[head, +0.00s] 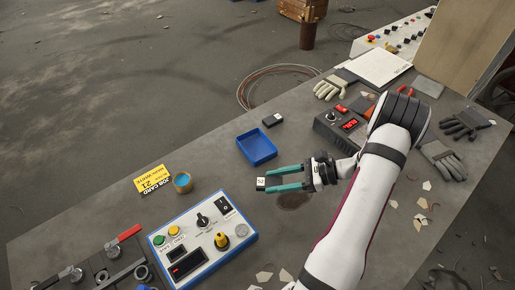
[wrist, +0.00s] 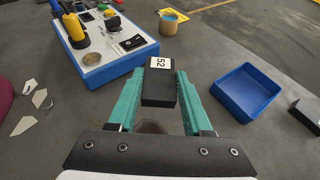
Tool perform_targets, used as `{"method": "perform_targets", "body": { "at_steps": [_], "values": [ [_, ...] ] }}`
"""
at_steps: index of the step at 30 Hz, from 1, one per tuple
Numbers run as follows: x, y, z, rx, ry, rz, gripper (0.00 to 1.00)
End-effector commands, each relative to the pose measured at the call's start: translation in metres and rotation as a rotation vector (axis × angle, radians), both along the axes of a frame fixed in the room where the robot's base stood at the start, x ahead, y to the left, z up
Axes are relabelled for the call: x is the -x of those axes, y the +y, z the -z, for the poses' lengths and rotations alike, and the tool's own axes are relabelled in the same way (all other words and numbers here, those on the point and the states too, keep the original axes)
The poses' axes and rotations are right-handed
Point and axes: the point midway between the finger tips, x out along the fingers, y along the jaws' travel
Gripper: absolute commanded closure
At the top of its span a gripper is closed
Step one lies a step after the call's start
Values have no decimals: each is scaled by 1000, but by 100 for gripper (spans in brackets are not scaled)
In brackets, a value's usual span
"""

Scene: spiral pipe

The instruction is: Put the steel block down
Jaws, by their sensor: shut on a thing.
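The steel block (wrist: 158,90) is a small dark block with a white label reading "52" on its end. My gripper (head: 272,183) is shut on it, with a teal finger pressed to each side at the tips. In the head view the block's labelled end (head: 261,184) sticks out past the fingertips. The block appears to be held over the grey table, left of a dark stain; its exact height is hard to tell. An empty blue tray (head: 245,136) stands just beyond the gripper, and it also shows at right in the wrist view (wrist: 282,107).
A second dark labelled block (head: 272,120) lies beyond the tray. Bare table lies between the panel and tray.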

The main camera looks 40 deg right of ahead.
Motion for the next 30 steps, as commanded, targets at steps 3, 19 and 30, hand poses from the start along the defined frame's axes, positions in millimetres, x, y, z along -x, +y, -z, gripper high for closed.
{"method": "perform_targets", "body": {
  "at_steps": [3, 19, 30],
  "values": [
    [-35, -32, -19, 1, -1, 339, 100],
    [-97, -102, -21, -1, 0, 940, 100],
    [-164, -70, 30, 1, -2, 946, 100]
  ]
}}
